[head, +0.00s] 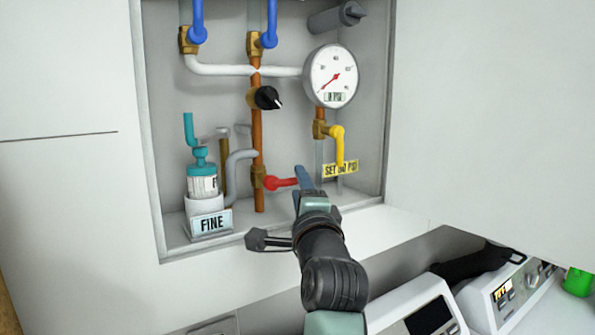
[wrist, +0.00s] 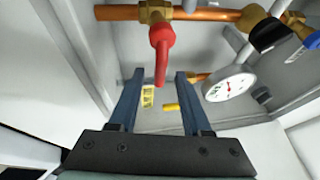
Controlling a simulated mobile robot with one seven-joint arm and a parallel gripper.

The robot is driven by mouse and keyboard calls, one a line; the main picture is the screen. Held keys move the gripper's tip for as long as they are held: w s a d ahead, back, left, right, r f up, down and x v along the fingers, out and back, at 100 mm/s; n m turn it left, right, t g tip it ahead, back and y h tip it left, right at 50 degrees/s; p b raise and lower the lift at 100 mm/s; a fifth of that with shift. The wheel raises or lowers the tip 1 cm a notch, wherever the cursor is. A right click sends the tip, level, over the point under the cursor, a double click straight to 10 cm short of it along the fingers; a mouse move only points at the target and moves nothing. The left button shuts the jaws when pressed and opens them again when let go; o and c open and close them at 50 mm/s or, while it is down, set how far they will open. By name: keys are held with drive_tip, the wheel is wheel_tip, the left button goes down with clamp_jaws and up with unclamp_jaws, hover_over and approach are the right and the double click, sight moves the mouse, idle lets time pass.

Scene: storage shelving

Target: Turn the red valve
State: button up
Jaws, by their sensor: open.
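The red valve (head: 280,183) has a lever handle on a brass fitting low on the vertical copper pipe. In the head view the handle points right, toward my gripper (head: 301,175). In the wrist view the red handle (wrist: 162,42) hangs from the fitting, its free end in line with the gap between the two blue fingers of my gripper (wrist: 158,74). The fingers are apart and hold nothing. I cannot tell whether either finger touches the handle.
Cabinet walls close in on both sides.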

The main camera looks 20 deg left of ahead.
drive_tip(key=shift+p+x, duration=0.35)
drive_tip(key=shift+x, duration=1.05)
clamp_jaws()
idle(0.5)
